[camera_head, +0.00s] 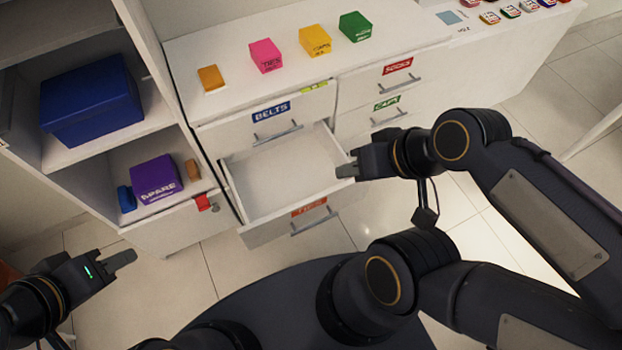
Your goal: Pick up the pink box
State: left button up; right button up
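The pink box (266,56) stands on the white cabinet top, left of a yellow box (315,41). Lettering shows on its front, but it is too small to read surely. My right gripper (341,170) is at the right edge of an open drawer, well below and to the right of the pink box. My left gripper (125,259) is low at the left, over the floor and far from the box. Neither gripper shows anything held, and their finger gaps are not clear.
The open drawer (270,178) looks empty and juts out below the BELTS drawer. A green box (355,27) and a small orange block (211,77) also stand on the cabinet top (225,105). Blue (92,102) and purple (157,178) boxes sit on the left shelves.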

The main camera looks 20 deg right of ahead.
aim_at(266, 56)
jog(key=i+l+u, duration=0.2)
jog(key=u, duration=0.15)
jog(key=i+l+u, duration=0.15)
jog(key=u, duration=0.2)
jog(key=i+l+u, duration=0.1)
jog(key=l+u, duration=0.25)
